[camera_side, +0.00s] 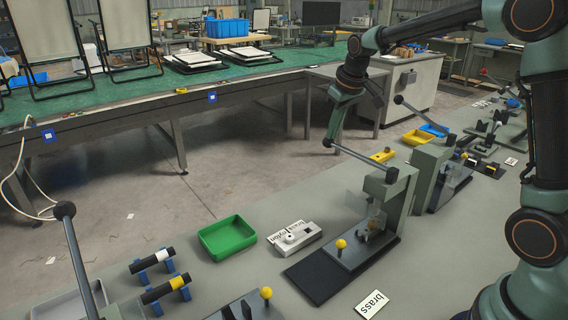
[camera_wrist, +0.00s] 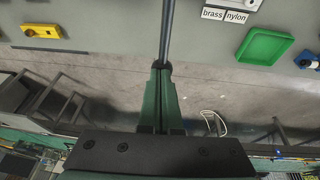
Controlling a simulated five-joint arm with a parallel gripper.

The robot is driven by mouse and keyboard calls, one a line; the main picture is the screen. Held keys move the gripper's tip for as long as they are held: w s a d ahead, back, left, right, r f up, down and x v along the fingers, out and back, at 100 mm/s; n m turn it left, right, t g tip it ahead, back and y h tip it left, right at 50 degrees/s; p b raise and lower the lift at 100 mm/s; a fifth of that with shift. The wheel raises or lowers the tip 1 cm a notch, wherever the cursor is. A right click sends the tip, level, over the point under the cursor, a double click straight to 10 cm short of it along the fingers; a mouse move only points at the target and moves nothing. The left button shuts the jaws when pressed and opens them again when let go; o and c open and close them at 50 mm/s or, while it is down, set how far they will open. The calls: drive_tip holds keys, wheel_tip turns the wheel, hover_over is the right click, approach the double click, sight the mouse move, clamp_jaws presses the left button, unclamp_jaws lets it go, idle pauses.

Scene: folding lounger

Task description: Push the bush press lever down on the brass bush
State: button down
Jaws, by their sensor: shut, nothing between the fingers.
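Contact is unclear. In the wrist view my shut gripper (camera_wrist: 161,68) is in line with the lever rod (camera_wrist: 168,30), and the knob is hidden. The brass bush cannot be made out behind the guard.
A green tray (camera_side: 228,238) and a grey block (camera_side: 295,236) with brass and nylon labels lie left of the press. A second press with a raised lever (camera_side: 417,112) stands behind. A yellow tray (camera_side: 417,137) is near it. Another lever knob (camera_side: 65,210) rises at front left.

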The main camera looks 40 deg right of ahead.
drive_tip(key=shift+f, duration=1.75)
drive_tip(key=shift+r, duration=0.1)
wheel_tip(320, 180, up, 10)
drive_tip(key=shift+s, duration=0.15)
idle(0.5)
wheel_tip(320, 180, up, 7)
hover_over(332, 141)
drive_tip(key=shift+s, duration=0.3)
idle(0.4)
